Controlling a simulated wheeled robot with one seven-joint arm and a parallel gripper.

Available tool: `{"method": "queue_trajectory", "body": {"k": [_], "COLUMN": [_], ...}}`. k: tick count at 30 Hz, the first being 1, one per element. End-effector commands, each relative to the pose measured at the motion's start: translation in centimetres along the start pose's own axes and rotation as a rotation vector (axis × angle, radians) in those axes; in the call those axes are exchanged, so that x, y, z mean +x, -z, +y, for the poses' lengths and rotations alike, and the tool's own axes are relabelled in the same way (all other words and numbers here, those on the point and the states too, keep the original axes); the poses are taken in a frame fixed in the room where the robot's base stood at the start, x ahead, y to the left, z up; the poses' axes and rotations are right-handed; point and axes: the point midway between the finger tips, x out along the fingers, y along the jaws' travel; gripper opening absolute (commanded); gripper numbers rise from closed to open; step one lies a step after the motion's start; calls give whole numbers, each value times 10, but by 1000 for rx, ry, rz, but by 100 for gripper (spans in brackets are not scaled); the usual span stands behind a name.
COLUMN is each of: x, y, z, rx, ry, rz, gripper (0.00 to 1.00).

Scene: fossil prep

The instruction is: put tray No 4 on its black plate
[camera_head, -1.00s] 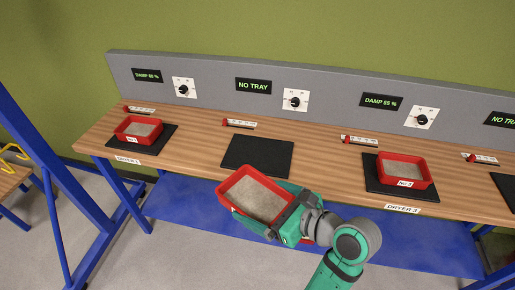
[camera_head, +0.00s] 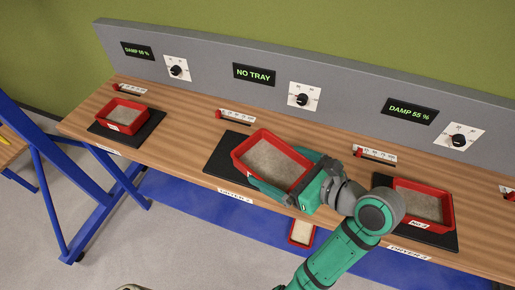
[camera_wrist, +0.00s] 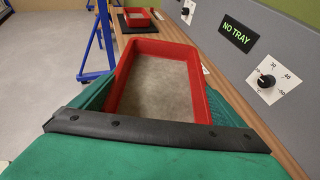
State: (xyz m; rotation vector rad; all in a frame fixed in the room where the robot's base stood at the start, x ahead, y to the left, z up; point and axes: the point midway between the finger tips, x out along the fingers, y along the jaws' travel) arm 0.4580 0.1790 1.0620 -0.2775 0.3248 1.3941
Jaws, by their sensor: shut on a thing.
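My gripper (camera_head: 292,180) is shut on a red tray (camera_head: 266,158) of grey-brown grit. The tray also shows in the wrist view (camera_wrist: 160,85), between the green fingers; its number is not readable. It is held roughly level over the middle black plate (camera_head: 221,155), overlapping the plate's right part in the head view. The plate's bare left side shows. I cannot tell whether the tray touches it. The display (camera_head: 254,74) behind reads NO TRAY.
A red tray (camera_head: 123,115) sits on the left black plate and another (camera_head: 422,205) on the right plate, close to my arm. Another red tray (camera_head: 302,232) is lower, below the bench's front edge. Small slider scales (camera_head: 236,116) and dials (camera_head: 303,97) line the back.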

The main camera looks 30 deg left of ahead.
Motion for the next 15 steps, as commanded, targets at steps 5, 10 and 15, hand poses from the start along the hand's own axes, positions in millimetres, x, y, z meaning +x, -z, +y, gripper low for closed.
{"method": "queue_trajectory", "body": {"k": [5,10,15], "x": [19,56,92], "y": [0,1,2], "z": [-3,-12,-24], "rx": [0,-3,-2], "ry": [-10,-12,-10], "rz": [-1,0,-1], "gripper": [58,58,58]}}
